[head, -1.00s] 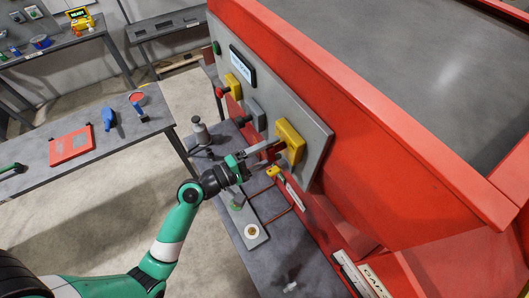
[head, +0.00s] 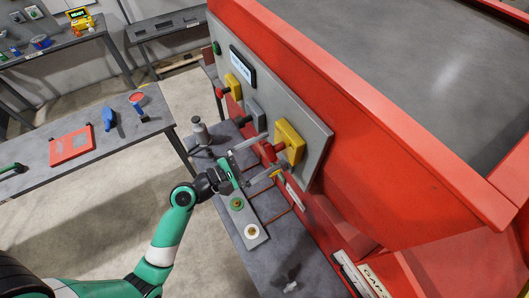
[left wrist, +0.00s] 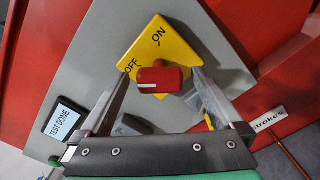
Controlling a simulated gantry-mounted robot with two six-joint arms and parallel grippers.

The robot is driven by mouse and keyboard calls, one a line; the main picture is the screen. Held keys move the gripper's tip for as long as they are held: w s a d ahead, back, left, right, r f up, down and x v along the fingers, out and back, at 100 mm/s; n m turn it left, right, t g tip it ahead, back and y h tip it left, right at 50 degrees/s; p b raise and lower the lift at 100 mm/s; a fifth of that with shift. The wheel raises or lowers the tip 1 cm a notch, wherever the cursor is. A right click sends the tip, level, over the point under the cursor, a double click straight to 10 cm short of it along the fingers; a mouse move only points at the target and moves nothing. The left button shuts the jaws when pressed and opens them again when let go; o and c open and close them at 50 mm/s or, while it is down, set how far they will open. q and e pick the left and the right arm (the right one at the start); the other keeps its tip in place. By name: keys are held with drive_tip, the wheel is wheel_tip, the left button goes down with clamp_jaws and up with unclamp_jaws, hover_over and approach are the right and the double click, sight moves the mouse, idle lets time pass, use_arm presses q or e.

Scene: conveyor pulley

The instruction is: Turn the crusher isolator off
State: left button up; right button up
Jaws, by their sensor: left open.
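The crusher isolator is a yellow box (head: 289,143) on the grey panel, with a red knob (head: 270,152). In the left wrist view the yellow box (left wrist: 172,48) carries ON and OFF labels, and the red knob (left wrist: 160,78) lies across the picture, its left end near OFF. I cannot tell for sure which label it points to. My left gripper (head: 273,154) is open, its fingers on either side of the knob. In the left wrist view the gripper (left wrist: 165,80) shows a gap beside the knob's right end; contact on the left is unclear. My right gripper is out of view.
The grey panel (head: 315,143) also holds a second yellow box (head: 238,90), a grey box (head: 254,114) and a display (left wrist: 65,120) reading TEST DONE. A bench (head: 275,262) with a plate of round buttons (head: 251,231) lies below. The red hopper wall (head: 375,175) bounds the right.

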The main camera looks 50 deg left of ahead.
sight(266, 155)
use_arm(q)
drive_tip(key=shift+s+a, duration=0.2)
drive_tip(key=shift+s, duration=1.15)
drive_tip(key=shift+s+a, duration=0.15)
drive_tip(key=shift+s, duration=1.15)
drive_tip(key=shift+d+r, duration=0.1)
drive_tip(key=shift+d, duration=0.05)
drive_tip(key=w+d+r+m+t+h+p, duration=0.1)
drive_tip(key=w+d+r+m+h, duration=0.3)
drive_tip(key=r, duration=0.6)
drive_tip(key=w+d+r+m+h+p, duration=0.15)
drive_tip(key=d+r+m, duration=0.35)
drive_tip(key=r, duration=0.5)
drive_tip(key=w+d+r+m+t+h+p, duration=0.1)
drive_tip(key=w+d+r+m+h, duration=0.3)
drive_tip(key=r, duration=0.6)
drive_tip(key=s+d+r+m+t+p, duration=0.1)
drive_tip(key=s+d+r+m+t, duration=0.2)
drive_tip(key=r+m, duration=0.75)
drive_tip(key=s+a+r+m+t+y, duration=0.3)
drive_tip(key=s+a+r+t+y, duration=0.1)
drive_tip(key=r+y, duration=0.6)
drive_tip(key=shift+s+a+r+t, duration=0.2)
drive_tip(key=shift+a+r+t, duration=0.1)
drive_tip(key=shift+a+r, duration=0.4)
